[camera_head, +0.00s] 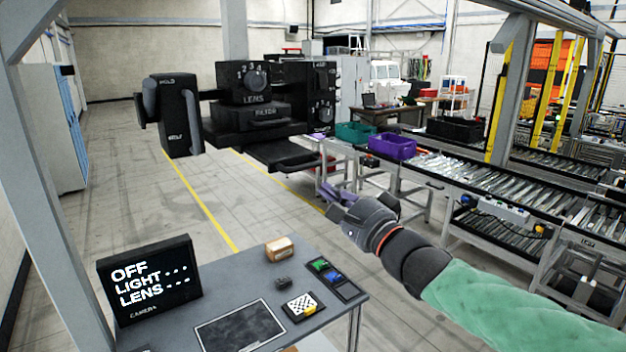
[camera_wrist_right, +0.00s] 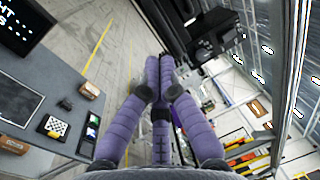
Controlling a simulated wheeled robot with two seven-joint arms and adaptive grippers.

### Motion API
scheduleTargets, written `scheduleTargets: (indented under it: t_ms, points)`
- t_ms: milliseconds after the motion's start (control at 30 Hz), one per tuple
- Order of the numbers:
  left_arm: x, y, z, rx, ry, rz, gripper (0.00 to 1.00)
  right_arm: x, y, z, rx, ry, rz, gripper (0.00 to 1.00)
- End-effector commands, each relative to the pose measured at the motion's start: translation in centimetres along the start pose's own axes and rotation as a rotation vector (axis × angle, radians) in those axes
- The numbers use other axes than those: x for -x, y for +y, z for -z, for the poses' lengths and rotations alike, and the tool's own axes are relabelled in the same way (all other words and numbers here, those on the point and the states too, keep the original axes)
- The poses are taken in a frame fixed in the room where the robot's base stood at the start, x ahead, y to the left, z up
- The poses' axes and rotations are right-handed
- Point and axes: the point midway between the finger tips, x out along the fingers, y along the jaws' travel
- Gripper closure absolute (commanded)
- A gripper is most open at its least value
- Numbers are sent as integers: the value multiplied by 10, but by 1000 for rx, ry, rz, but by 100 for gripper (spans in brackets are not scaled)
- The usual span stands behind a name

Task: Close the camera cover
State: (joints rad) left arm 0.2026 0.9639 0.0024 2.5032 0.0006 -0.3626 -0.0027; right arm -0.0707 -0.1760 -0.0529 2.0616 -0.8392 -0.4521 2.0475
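The black camera (camera_head: 262,95) hangs at the upper middle of the head view, with dials and the words LENS and FILTER. A flat black flap (camera_head: 285,156) juts out at its lower right; I cannot tell for sure that this is the cover. My right gripper (camera_head: 338,200) is below and right of the camera, apart from it. In the right wrist view its purple fingers (camera_wrist_right: 159,64) meet at the tips, with nothing visible between them. Part of the black camera (camera_wrist_right: 208,38) shows beyond the fingertips to the right. My left gripper is not in view.
A grey table (camera_head: 245,285) stands at the lower left with a screen (camera_head: 150,280) reading OFF, LIGHT, LENS, a small box (camera_head: 280,248) and small devices. A conveyor (camera_head: 470,175) with a purple bin (camera_head: 392,147) is at right. Air around the gripper is free.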

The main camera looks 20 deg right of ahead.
Motion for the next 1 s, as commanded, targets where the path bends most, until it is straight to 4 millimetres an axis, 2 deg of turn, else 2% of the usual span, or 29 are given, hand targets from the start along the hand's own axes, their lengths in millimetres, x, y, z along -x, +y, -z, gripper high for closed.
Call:
scheduleTargets:
  t_ms: [200,400,1000]
  points:
    - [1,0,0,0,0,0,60,-35,1,0,0,-2,-2,100]
    - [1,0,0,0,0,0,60,-54,0,0,1,0,0,100]
    - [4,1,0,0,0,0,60,-67,1,0,-1,0,-1,100]
